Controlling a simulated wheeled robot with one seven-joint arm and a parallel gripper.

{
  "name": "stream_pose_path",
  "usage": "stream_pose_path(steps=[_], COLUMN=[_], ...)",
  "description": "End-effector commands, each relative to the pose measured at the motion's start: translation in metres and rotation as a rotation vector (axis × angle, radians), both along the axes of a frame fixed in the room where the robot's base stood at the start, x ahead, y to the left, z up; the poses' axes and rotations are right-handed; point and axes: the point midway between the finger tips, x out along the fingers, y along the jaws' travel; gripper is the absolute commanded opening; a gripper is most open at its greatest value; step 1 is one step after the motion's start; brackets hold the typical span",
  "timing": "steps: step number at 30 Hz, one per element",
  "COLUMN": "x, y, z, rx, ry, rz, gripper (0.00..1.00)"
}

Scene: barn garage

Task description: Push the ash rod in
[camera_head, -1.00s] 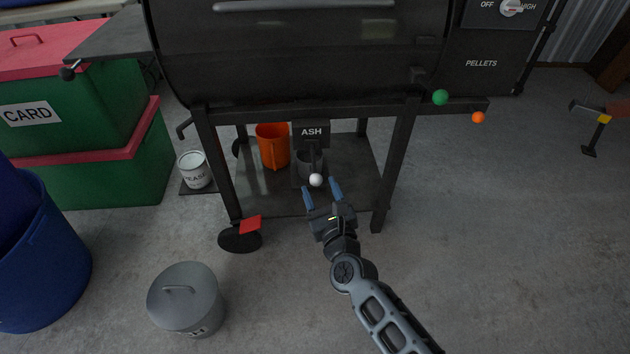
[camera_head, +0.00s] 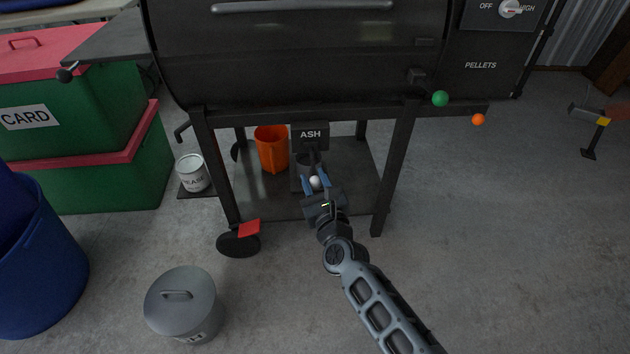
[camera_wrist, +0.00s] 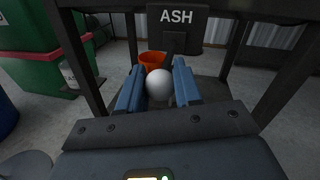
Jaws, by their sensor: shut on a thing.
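The ash rod's white ball knob (camera_head: 316,182) shows under the black ASH plate (camera_head: 310,135) of the smoker. In the wrist view the white knob (camera_wrist: 159,86) sits between the two blue fingers of my gripper (camera_wrist: 158,92). My gripper (camera_head: 315,184) is shut on the knob, with a finger on each side of it. The rod's shaft behind the knob is mostly hidden by the knob and the dark parts under the plate.
An orange bucket (camera_head: 271,150) stands on the lower shelf (camera_head: 350,185) left of the plate. The smoker's black legs (camera_head: 396,170) flank my gripper. A green ball knob (camera_head: 440,98) and an orange one (camera_head: 478,119) are at the right. A lidded grey bin (camera_head: 183,300) stands on the floor.

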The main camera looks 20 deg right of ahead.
Motion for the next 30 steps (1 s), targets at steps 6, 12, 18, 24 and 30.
stream_pose_path(steps=[6, 12, 18, 24, 30], x=[0.0, 0.0, 0.005, 0.037, 0.065], y=[0.0, 0.0, -0.001, -0.012, -0.021], z=[0.0, 0.0, -0.002, -0.005, -0.003], rx=[0.0, 0.0, 0.0, 0.002, 0.001], ry=[0.0, 0.0, -0.001, -0.004, -0.002], rz=[0.0, 0.0, -0.001, -0.002, -0.002], gripper=[0.04, 0.0, 0.0, 0.0, 0.0])
